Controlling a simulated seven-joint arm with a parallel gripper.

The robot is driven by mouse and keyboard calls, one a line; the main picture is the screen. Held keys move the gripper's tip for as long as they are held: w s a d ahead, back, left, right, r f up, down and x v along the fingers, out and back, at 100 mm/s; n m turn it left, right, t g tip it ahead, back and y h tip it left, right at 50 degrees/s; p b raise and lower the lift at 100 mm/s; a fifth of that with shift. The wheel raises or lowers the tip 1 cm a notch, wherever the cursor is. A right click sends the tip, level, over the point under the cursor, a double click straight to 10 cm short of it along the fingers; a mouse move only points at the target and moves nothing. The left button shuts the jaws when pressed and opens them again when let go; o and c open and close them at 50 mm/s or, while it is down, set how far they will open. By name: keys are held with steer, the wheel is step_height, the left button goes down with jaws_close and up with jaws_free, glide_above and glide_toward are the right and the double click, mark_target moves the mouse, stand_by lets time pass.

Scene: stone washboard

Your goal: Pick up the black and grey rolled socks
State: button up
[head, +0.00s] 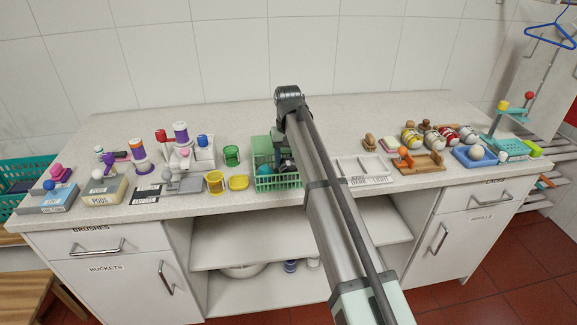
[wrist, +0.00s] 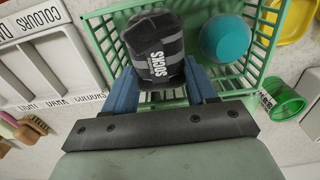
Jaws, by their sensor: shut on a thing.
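The black and grey rolled socks (wrist: 154,38), with a "SOCKS" label, are in the wrist view at the top centre. My gripper (wrist: 161,72) is shut on them, with one blue finger on each side. The socks are over or inside a green slatted basket (wrist: 262,60); their exact height is hard to tell. A teal ball (wrist: 226,38) lies in the basket to the right of the socks. In the head view the basket (head: 278,183) stands on the counter, and my arm hides part of it and most of the gripper.
Left of the basket in the wrist view is a white divided tray (wrist: 48,50), labelled "COLOURS" on one side. A green cup (wrist: 285,98) lies to the right. In the head view, yellow containers (head: 215,182) stand left of the basket, and a wooden rack (head: 420,164) stands farther right.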

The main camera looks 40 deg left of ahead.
mark_target(288, 161)
step_height(288, 161, up, 9)
steer(key=w+d, duration=1.5)
steer(key=w, duration=0.1)
steer(key=shift+s+a+f, duration=0.1)
steer(key=shift+f, duration=1.65)
steer(key=shift+s+f, duration=0.1)
steer(key=shift+f, duration=1.6)
steer(key=o, duration=1.1)
steer(key=shift+o, duration=0.2)
steer(key=shift+r, duration=0.1)
